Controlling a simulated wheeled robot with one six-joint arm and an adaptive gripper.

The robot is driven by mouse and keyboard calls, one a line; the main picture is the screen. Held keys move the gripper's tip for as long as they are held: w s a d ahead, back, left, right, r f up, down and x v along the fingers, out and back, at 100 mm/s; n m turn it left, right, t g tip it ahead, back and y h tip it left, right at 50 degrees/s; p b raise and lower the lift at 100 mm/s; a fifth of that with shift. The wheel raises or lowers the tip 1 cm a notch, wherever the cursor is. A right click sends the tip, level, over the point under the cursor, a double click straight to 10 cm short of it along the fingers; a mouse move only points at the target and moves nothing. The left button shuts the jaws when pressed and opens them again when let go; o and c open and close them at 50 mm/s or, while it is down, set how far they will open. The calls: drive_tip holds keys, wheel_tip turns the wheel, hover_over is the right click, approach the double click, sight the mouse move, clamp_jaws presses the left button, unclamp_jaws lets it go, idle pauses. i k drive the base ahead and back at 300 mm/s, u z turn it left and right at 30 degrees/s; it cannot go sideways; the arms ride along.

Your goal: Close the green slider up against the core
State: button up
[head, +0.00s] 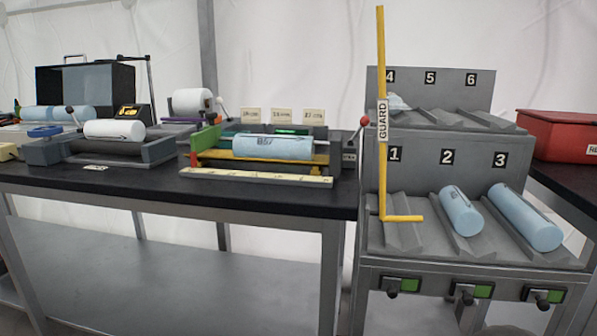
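The green slider (206,138) stands at the left end of the yellow-railed measuring fixture on the black bench. The core (272,147), a light blue cylinder with dark writing, lies lengthwise in that fixture (213,160). The core's left end sits a little to the right of the slider, and a small gap seems to show between them. At the core's right end is a grey block (348,155). My gripper is not in view.
A yellow ruled strip (257,177) lies before the fixture. Left stands a grey roller device (110,148) with a white roll. Right stands a numbered grey rack (430,240) with two blue cylinders in bays 2 and 3. A yellow upright GUARD bar (381,80) rises at its left.

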sight(200, 141)
drive_tip(key=z, duration=1.95)
drive_tip(key=k, duration=1.35)
drive_tip(key=u, duration=1.75)
drive_tip(key=i, duration=0.5)
